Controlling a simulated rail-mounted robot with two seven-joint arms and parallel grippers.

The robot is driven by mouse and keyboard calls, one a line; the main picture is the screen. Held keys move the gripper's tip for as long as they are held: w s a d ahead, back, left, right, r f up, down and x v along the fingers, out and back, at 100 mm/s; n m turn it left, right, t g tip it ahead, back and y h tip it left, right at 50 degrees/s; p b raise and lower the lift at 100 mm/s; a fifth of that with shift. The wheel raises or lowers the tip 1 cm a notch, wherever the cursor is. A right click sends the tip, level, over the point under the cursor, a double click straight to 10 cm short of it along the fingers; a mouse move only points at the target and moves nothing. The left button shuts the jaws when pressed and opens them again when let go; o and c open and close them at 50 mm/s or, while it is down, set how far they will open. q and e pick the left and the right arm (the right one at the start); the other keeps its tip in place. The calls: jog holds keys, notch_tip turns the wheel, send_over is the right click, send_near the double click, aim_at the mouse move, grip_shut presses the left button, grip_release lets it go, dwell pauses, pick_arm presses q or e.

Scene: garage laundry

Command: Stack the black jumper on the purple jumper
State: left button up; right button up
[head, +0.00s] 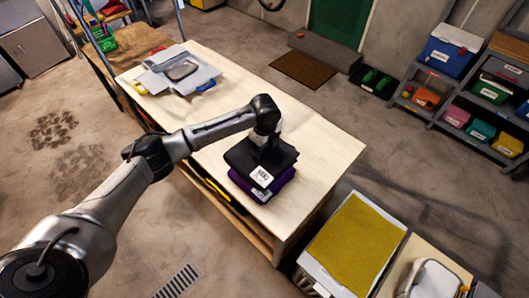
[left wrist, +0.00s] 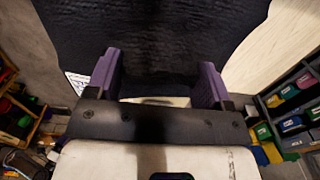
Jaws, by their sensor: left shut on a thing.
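The black jumper (head: 245,157) is a folded dark square with a white label at its near corner, over the workbench's near end. My left gripper (head: 268,143) reaches down onto it from above and is shut on it. The purple jumper (head: 262,190) is folded directly beneath, mostly covered, with its near edges and a white label showing. I cannot tell whether the black jumper rests fully on it. In the left wrist view the black jumper (left wrist: 155,35) fills the top, between and beyond the fingers (left wrist: 160,72). My right gripper is not in view.
The pale wooden workbench (head: 320,150) is clear around the jumpers. Grey folded items (head: 180,70) lie at its far end. A yellow-topped white box (head: 355,243) stands near its near right corner. Shelves with coloured bins (head: 480,92) stand at the right.

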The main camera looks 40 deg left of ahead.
aim_at(265, 153)
pick_arm(q)
jog(key=shift+f, duration=0.25)
notch_tip(265, 153, down, 3)
jog(key=shift+f, duration=0.3)
jog(key=shift+a, duration=0.1)
jog(key=shift+f, duration=0.15)
jog(key=shift+f, duration=0.35)
